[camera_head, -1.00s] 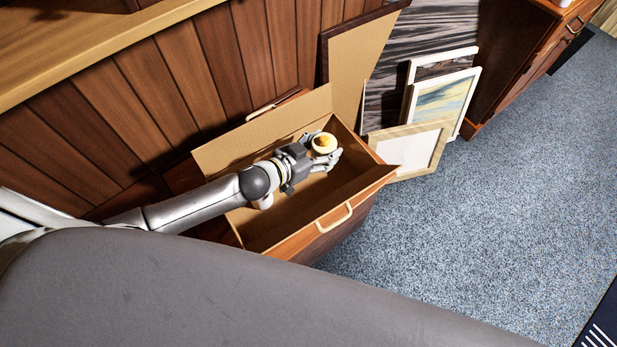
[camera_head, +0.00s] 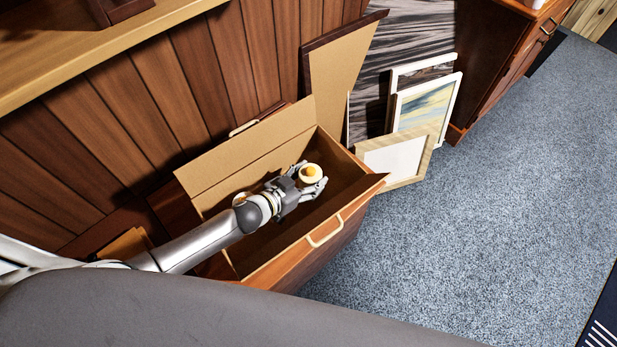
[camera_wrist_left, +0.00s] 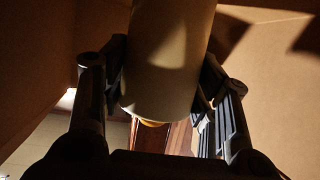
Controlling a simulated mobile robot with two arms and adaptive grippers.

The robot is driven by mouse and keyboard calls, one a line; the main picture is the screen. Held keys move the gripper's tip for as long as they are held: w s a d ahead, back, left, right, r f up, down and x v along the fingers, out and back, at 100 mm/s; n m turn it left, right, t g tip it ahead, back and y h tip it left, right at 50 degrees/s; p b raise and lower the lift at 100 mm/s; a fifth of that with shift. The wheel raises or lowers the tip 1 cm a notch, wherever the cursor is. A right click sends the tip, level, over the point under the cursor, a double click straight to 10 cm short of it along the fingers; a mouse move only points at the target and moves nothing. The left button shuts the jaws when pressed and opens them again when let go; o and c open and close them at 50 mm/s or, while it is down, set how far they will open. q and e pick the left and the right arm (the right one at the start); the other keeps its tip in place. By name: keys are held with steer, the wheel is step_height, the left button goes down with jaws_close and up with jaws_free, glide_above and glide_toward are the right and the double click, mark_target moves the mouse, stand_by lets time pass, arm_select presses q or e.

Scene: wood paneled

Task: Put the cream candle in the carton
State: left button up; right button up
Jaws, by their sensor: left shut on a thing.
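The cream candle (camera_head: 311,174) shows in the head view as a pale round top with an orange-yellow centre. My left gripper (camera_head: 312,184) is shut on it, over the open carton. In the left wrist view the candle (camera_wrist_left: 168,60) is a cream cylinder between the two fingers of the left gripper (camera_wrist_left: 163,100). The carton (camera_head: 225,165) is a brown open box with raised flaps. Its inside is partly hidden by my arm. How far the candle is above the carton's floor I cannot tell. My right gripper is not in view.
A wooden crate-like side with a pale handle (camera_head: 325,230) is at the carton's front. Several framed pictures (camera_head: 425,105) lean to the right of it. A wood-panelled wall (camera_head: 130,95) rises behind. Grey-blue carpet (camera_head: 480,240) is clear at the right.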

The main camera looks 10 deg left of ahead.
arm_select(q)
steer(key=o, duration=1.2)
steer(key=shift+r, duration=0.2)
steer(key=p+v, duration=0.1)
steer(key=v, duration=1.1)
steer(key=shift+f, duration=0.1)
steer(key=shift+a, duration=0.1)
